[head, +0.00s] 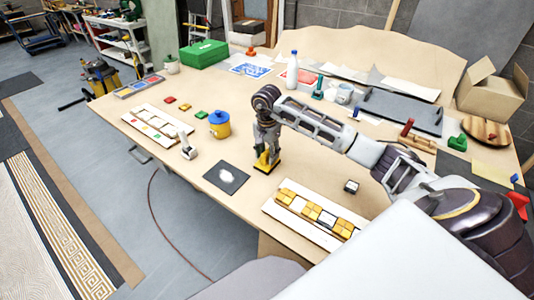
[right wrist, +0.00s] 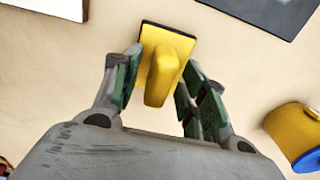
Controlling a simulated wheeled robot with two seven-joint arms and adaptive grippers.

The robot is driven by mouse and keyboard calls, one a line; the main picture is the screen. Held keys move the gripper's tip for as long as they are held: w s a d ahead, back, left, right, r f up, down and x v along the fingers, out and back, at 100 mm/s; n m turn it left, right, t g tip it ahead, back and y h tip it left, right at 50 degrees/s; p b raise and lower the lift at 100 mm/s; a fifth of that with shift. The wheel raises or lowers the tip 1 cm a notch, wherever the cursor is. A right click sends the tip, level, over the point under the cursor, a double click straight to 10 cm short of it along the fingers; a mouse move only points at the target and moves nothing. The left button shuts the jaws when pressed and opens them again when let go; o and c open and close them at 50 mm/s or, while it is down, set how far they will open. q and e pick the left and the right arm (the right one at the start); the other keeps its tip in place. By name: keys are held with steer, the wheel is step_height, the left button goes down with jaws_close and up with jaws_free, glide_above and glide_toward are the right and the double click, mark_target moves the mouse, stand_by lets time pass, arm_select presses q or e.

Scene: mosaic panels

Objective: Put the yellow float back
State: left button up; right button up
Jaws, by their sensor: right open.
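The yellow float (head: 266,168) stands on the wooden table near its middle, pad down. In the right wrist view the float (right wrist: 165,68) shows its yellow handle block on a yellow plate with a dark edge. My right gripper (head: 267,148) is directly over the float, pointing down. In the right wrist view my right gripper (right wrist: 162,75) is open, with one finger on each side of the handle. I cannot tell whether the fingers touch it. My left gripper is not in view.
A dark mat (head: 238,183) with a white patch lies left of the float. A yellow pot with a blue lid (head: 219,129) stands behind the mat. A mosaic panel (head: 283,219) with yellow tiles lies in front. A small dark-sided block (head: 351,187) lies to the right.

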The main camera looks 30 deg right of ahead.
mark_target(267, 151)
steer(key=shift+r, duration=0.45)
step_height(267, 151, up, 4)
steer(key=shift+r+b, duration=0.2)
steer(key=shift+b, duration=0.15)
step_height(267, 151, up, 4)
steer(key=shift+r, duration=0.25)
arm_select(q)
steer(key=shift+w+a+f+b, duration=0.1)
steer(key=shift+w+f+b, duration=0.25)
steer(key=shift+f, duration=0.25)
arm_select(e)
steer(key=shift+r, duration=1.2)
